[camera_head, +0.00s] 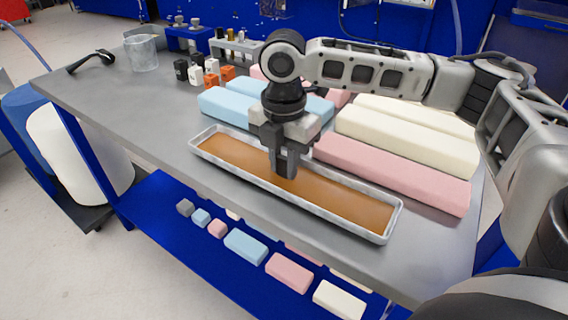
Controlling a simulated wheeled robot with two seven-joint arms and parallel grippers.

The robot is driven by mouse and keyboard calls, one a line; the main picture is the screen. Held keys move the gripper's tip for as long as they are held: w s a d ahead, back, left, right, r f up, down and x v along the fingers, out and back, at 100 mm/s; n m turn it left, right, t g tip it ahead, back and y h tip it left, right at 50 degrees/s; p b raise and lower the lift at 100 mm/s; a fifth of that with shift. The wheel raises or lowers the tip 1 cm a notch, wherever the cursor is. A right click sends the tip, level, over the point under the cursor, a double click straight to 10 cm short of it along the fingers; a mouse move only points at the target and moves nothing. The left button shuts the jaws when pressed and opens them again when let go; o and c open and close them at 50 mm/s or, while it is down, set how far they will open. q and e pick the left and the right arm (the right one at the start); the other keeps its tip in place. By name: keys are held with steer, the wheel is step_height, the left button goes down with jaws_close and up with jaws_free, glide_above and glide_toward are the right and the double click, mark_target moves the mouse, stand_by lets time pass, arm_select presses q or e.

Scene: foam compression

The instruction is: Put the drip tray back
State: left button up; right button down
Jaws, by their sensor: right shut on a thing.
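The drip tray (350,200) is a long, shallow tray with a grey-white rim and a brown inside. It lies along the front edge of the grey table, in front of the foam blocks. My right gripper (285,168) points down over the tray's middle, at its far side. It is shut on the tray, seemingly at the far rim, but the fingers hide the exact contact. I cannot tell whether the tray rests on the table or is slightly above it. My left gripper is not in view.
Long foam blocks in blue (228,107), pink (390,172) and cream (410,138) lie close behind the tray. Small foam pieces (245,246) lie on the blue lower shelf.

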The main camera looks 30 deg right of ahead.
mark_target(284, 156)
steer(key=shift+f, duration=0.35)
steer(key=c, duration=1.3)
jaws_free()
steer(key=shift+f, duration=0.15)
steer(key=shift+o, duration=0.2)
step_height(284, 156, up, 12)
steer(key=shift+r+p, duration=0.15)
steer(key=shift+p, duration=0.45)
